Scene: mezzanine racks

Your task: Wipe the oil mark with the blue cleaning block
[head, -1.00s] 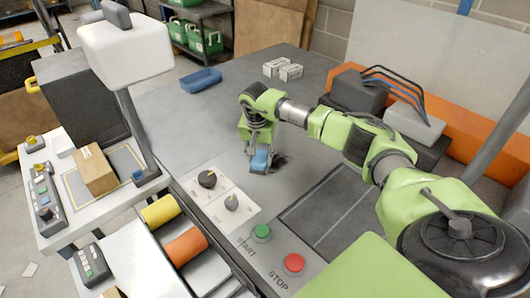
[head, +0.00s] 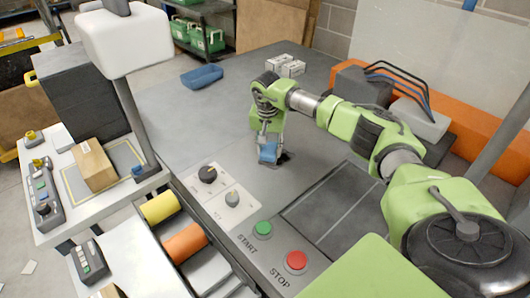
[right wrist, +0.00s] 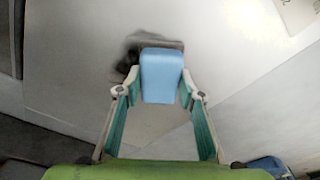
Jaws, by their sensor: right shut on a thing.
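The blue cleaning block (head: 268,153) is held low at the grey worktop by my right gripper (head: 268,138). The right wrist view shows the block (right wrist: 161,77) between the two fingers of the gripper (right wrist: 156,94). The oil mark (head: 285,157) is a small dark smudge just right of the block in the head view. In the right wrist view the mark (right wrist: 127,58) shows beside the block's far left corner, and the block hides part of it. I cannot tell whether the block presses on the surface. My left gripper is not in view.
Control knobs (head: 208,174) sit on a pale panel at front left of the block. A green START button (head: 263,228) and a red STOP button (head: 295,261) are nearer. A blue tray (head: 202,76) and small white boxes (head: 285,66) stand farther back. The worktop's left part is clear.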

